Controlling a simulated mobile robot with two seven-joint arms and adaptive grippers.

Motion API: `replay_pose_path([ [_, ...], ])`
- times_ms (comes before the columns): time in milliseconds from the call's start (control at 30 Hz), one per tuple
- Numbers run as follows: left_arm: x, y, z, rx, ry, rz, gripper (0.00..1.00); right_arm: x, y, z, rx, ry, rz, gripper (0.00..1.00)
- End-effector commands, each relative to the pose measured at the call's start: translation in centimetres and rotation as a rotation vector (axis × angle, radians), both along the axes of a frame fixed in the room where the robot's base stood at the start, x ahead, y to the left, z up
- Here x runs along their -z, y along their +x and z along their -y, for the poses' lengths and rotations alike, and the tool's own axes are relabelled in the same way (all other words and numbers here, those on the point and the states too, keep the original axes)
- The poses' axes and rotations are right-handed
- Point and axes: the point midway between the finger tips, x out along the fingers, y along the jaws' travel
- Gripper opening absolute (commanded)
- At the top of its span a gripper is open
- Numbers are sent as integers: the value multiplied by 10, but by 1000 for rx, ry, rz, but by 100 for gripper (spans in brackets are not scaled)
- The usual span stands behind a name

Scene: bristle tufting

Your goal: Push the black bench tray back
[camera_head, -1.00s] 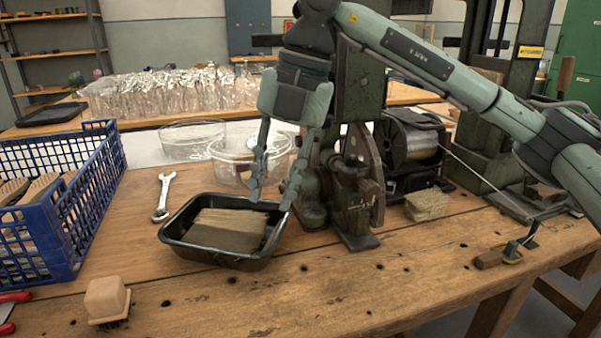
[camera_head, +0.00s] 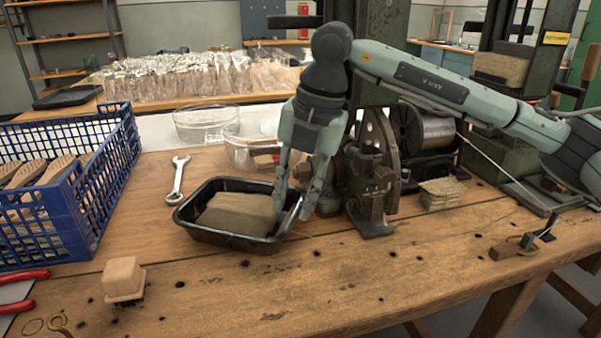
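The black bench tray (camera_head: 188,231) sits on the wooden workbench, left of the cast-iron machine, with a tan block of bristle material (camera_head: 238,213) in it. My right gripper (camera_head: 293,212) points down at the tray's right end. Its two fingers are apart. One fingertip is over the inside of the tray and the other is outside, near the right rim. I cannot tell whether either finger touches the rim. My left gripper is not in view.
A blue crate (camera_head: 118,168) stands at the left and a wrench (camera_head: 178,180) lies between it and the tray. Clear bowls (camera_head: 207,122) stand behind the tray. The machine (camera_head: 372,185) is close on the gripper's right. The bench in front is mostly clear.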

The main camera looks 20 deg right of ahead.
Motion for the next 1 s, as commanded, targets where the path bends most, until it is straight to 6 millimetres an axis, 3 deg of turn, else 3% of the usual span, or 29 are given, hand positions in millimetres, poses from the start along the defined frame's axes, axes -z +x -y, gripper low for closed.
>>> replay_pose_path([
  [100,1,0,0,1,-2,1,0,23,2,-4,0,-1,-3,27],
  [300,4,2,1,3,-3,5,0,48,5,-9,0,0,-2,27],
  [767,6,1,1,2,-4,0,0,59,7,-11,0,1,0,27],
  [1000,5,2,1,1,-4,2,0,59,7,-11,0,1,0,0],
])
